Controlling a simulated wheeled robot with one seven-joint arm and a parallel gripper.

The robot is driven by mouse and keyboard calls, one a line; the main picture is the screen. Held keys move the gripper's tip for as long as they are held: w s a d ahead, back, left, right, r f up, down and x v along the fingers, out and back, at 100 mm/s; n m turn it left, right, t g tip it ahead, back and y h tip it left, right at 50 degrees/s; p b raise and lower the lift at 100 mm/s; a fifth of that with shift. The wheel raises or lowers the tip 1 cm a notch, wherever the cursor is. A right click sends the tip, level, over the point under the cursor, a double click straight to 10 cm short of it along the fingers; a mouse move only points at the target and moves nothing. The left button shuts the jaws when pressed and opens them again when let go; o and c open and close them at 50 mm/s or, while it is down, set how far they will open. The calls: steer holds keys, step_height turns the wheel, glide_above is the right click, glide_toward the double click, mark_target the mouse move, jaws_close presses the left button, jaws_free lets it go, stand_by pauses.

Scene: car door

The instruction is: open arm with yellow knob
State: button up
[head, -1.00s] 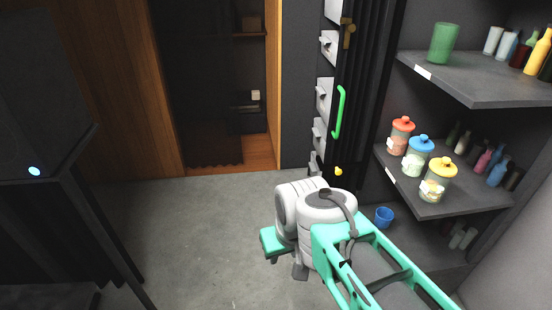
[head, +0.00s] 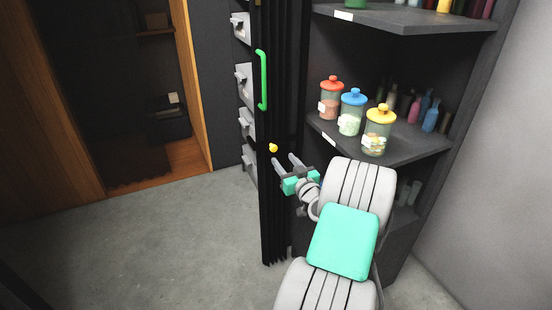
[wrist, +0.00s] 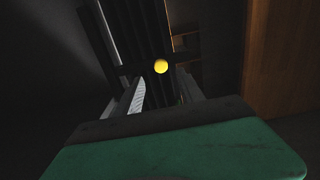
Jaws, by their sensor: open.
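The small yellow knob (head: 273,148) sits at the edge of a tall black ribbed panel (head: 274,205) in the head view. In the wrist view the yellow knob (wrist: 161,66) shows bright, ahead of and between my two fingers, with a dark bar behind it.
A green vertical handle (head: 262,80) is on the black panel above the knob. Shelves (head: 405,150) with red-, blue- and yellow-lidded jars stand close on the right. Pale drawers or boxes (head: 245,82) stand behind the panel. The grey floor (head: 150,240) at left is clear.

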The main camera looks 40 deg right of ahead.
mark_target(275, 149)
steer(key=p+x, duration=0.1)
steer(key=x, duration=0.6)
steer(key=shift+w+r, duration=0.1)
steer(key=shift+r, duration=0.05)
jaws_close()
stand_by(1.1)
